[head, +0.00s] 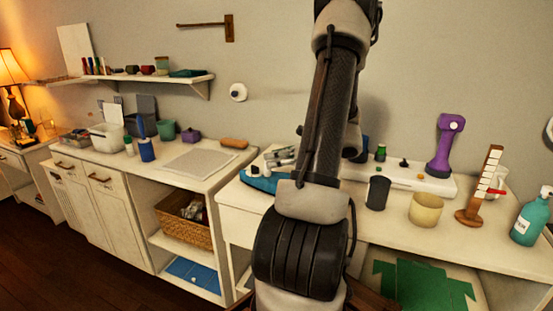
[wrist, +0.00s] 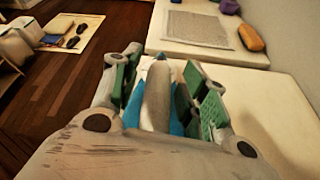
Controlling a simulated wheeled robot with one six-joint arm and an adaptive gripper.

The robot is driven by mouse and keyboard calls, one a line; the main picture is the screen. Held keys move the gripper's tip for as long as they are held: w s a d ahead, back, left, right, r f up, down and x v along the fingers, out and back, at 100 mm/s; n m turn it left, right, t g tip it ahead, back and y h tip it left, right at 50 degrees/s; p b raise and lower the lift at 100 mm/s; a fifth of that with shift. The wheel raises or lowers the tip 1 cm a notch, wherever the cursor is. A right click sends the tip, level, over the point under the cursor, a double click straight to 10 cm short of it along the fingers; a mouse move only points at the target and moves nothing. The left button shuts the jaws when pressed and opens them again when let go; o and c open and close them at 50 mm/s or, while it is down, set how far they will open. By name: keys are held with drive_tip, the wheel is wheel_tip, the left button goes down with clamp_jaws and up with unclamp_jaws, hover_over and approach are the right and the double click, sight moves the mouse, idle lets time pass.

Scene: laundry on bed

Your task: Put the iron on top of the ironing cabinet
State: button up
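The blue iron (head: 262,182) rests on the white table right of the cabinet, partly hidden by my arm. In the wrist view its grey handle (wrist: 158,95) stands between my fingers, with blue body on both sides. My gripper (head: 281,158) is at the iron; in the wrist view (wrist: 160,92) its green-padded fingers are open astride the handle, with narrow gaps visible. Whether a finger touches the handle cannot be told. A long white cabinet (head: 118,193) with a pale grey mat (head: 198,162) stands to the left; it looks to be the ironing cabinet.
On the cabinet top are a blue bottle (head: 146,149), a purple item (head: 190,135) and an orange roll (head: 234,143). The mat looks bare. Right of my arm are a dark cup (head: 377,193), a beige cup (head: 425,209) and a purple tool (head: 445,145). A shelf (head: 150,80) hangs above the cabinet.

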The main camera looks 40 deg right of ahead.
drive_tip(key=shift+r, duration=0.1)
drive_tip(key=v, duration=1.1)
drive_tip(key=a+r+n+g+y, duration=0.1)
drive_tip(key=a+r+n+g, duration=0.1)
drive_tip(key=a+n+g, duration=0.5)
drive_tip(key=a+r+n, duration=0.3)
drive_tip(key=a+n, duration=0.3)
drive_tip(key=a, duration=0.5)
drive_tip(key=s+a+r+n+h, duration=0.2)
drive_tip(key=s+a+n+h, duration=0.1)
drive_tip(key=n, duration=0.7)
drive_tip(key=s+a+r+n+g+h, duration=0.1)
drive_tip(key=s+a+r+n+h, duration=0.1)
drive_tip(key=a+n, duration=0.4)
drive_tip(key=s+n+h, duration=0.1)
drive_tip(key=n, duration=0.3)
drive_tip(key=shift+s+r+h, duration=0.25)
drive_tip(key=shift+r+h, duration=0.05)
drive_tip(key=shift+r, duration=0.05)
drive_tip(key=shift+a, duration=0.1)
